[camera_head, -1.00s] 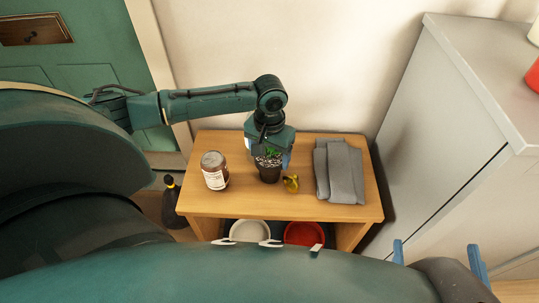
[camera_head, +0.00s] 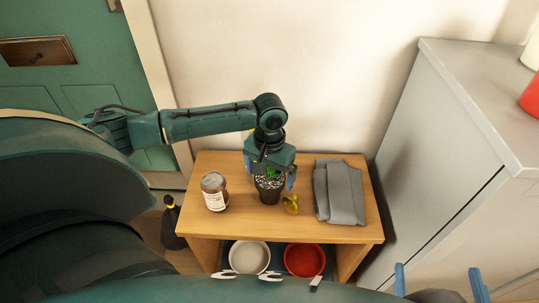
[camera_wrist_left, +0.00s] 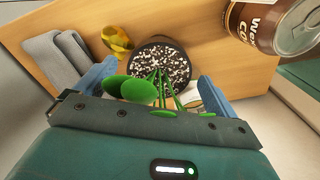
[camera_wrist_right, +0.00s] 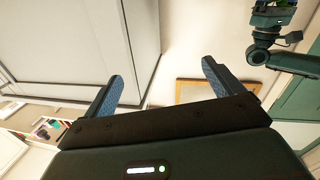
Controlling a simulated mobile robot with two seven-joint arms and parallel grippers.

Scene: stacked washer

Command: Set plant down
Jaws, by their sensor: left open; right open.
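The plant, green leaves in a dark pot with speckled soil (camera_head: 268,192), stands upright on the wooden table (camera_head: 240,226). In the left wrist view the pot (camera_wrist_left: 162,64) shows its round rim and soil, with green leaves (camera_wrist_left: 138,89) toward the gripper. My left gripper (camera_head: 270,178) is just above the pot, pointing down. Its blue fingers are spread on both sides of the plant in the left wrist view (camera_wrist_left: 158,76); contact with the pot cannot be told. My right gripper (camera_wrist_right: 163,70) is open and empty, away from the table; its fingers show at the head view's bottom right (camera_head: 438,272).
A brown jar (camera_head: 214,192) stands left of the plant. A small yellow object (camera_head: 291,204) sits close to its right, then a folded grey cloth (camera_head: 339,192). White (camera_head: 249,258) and red (camera_head: 304,260) bowls are on the lower shelf. A grey cabinet (camera_head: 440,150) stands right; a dark bottle (camera_head: 172,222) left.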

